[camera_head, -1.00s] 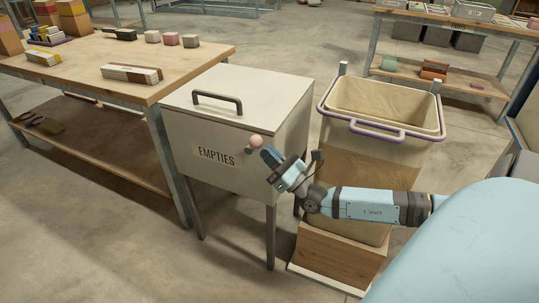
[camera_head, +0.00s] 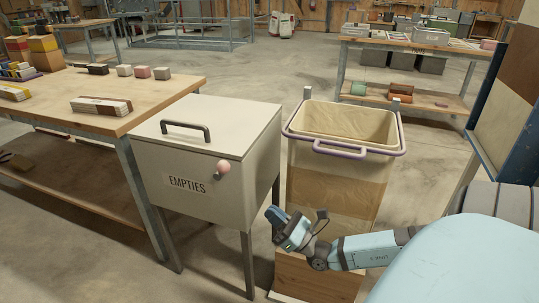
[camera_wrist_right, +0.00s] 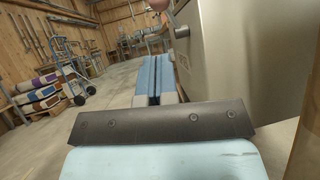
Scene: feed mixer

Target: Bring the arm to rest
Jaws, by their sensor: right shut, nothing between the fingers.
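My right gripper (camera_head: 275,214) is in the lower middle of the head view. It is shut and empty, in front of the bin and to the right of the EMPTIES cabinet, below the level of the cabinet's pink knob (camera_head: 223,167). In the right wrist view its blue fingers (camera_wrist_right: 153,77) lie together, with the pale cabinet side (camera_wrist_right: 225,55) close on the right. The pale arm links behind the gripper run to the lower right of the head view. My left gripper is not in view.
The EMPTIES cabinet (camera_head: 190,190) stands on legs with its lid closed. A tall bin (camera_head: 345,180) with a purple rim stands beside it. A wooden workbench (camera_head: 150,100) is at the left and a shelf table (camera_head: 420,50) at the back. Open floor lies behind the bin.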

